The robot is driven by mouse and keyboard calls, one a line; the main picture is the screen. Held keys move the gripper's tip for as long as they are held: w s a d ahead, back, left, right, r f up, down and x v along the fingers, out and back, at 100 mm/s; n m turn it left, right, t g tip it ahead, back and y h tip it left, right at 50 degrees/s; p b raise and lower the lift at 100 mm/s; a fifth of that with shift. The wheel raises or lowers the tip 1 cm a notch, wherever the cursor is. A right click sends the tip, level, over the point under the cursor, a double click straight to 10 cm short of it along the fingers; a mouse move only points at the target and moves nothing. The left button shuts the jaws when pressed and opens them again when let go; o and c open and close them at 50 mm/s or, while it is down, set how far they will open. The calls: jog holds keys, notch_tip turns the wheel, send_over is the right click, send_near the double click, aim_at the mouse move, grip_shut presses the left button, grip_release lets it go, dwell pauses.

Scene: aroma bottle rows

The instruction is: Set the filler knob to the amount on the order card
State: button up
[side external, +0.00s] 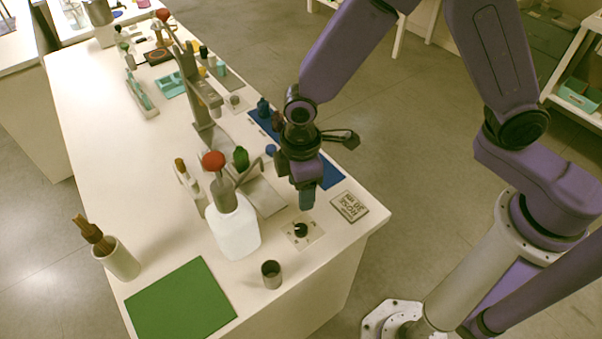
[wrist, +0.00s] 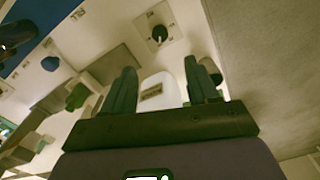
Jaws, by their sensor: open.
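The filler knob (side external: 301,230) is a small black knob on a pale square plate near the table's right front edge. In the wrist view the knob (wrist: 159,34) sits on its plate above the fingertips in the picture, with small marks around it too small to read. In the wrist view my gripper (wrist: 163,68) is open and empty.
A white pump bottle (side external: 234,225) with a red top stands left of the knob. A metal cup (side external: 271,273) and a green mat (side external: 182,303) lie in front. A blue mat (side external: 330,176) is behind my gripper. A grey stand (side external: 262,196) is beside the bottle.

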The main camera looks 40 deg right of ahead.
notch_tip(320, 180, up, 3)
jog(key=shift+r, duration=0.1)
dwell(0.4)
jog(key=s+d+r, duration=0.5)
jog(key=s+d, duration=0.4)
jog(key=d, duration=0.1)
jog(key=s+d+r+m, duration=0.1)
jog(key=s+d+r, duration=0.5)
jog(key=s+d, duration=0.3)
jog(key=shift+d+m, duration=0.3)
jog(key=shift+d, duration=0.8)
